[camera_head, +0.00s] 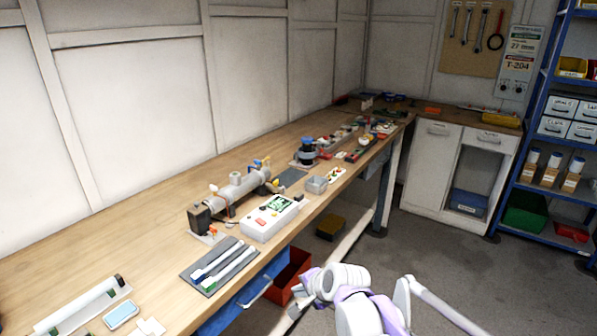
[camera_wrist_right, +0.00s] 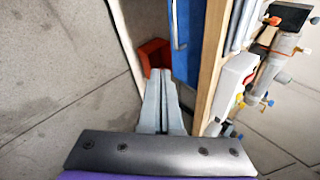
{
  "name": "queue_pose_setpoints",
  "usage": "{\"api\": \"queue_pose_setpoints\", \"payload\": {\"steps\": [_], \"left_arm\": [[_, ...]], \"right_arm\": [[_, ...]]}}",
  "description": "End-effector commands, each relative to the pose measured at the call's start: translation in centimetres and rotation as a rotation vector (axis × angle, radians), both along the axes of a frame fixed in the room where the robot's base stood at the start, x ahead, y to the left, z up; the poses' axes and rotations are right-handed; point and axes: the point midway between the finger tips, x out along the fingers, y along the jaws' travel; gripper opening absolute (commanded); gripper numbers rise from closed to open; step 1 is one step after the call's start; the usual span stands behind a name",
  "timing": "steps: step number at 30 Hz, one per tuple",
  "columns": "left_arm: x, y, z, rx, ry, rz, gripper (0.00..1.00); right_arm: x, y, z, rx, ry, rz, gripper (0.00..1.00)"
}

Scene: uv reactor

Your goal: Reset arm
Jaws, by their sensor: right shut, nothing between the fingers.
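My right arm (camera_head: 360,304), white and purple, comes in at the bottom of the head view. Its gripper (camera_head: 298,302) is in front of the bench's front edge, over the floor side and near a red bin. In the right wrist view the two grey fingers (camera_wrist_right: 161,78) lie together with nothing between them. They point toward the red bin and touch nothing that I can see. My left gripper is in neither view.
The long wooden bench (camera_head: 150,206) carries a grey reactor tube (camera_head: 240,188), a white control box (camera_head: 270,217), a grey tray with tubes (camera_head: 219,264) and several small parts. The red bin (camera_head: 290,276) and a blue drawer (camera_head: 243,298) are below its edge. Open floor (camera_head: 450,265) lies right.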

Motion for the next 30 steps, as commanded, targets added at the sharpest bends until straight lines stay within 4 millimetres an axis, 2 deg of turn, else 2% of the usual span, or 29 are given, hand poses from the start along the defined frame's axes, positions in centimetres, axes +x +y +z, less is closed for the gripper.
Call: {"api": "queue_pose_setpoints", "payload": {"steps": [5,9,15,18,21,24,30], "left_arm": [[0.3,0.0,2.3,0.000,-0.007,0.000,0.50],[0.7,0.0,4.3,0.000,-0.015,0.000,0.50],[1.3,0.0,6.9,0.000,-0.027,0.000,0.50],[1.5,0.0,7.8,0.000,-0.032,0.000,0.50],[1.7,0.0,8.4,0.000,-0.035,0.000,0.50],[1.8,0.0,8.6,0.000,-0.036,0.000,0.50],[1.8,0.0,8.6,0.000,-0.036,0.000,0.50]], "right_arm": [[-6.2,-5.1,2.6,-0.190,-0.047,0.131,0.00],[-12.9,-9.7,3.5,-0.393,-0.078,0.284,0.00],[-21.7,-14.9,2.9,-0.647,-0.085,0.503,0.00],[-24.8,-16.4,2.2,-0.734,-0.077,0.586,0.00],[-26.7,-17.4,1.6,-0.791,-0.071,0.646,0.00],[-27.6,-17.9,1.1,-0.818,-0.066,0.676,0.00],[-27.7,-17.9,1.1,-0.820,-0.066,0.678,0.00]]}}
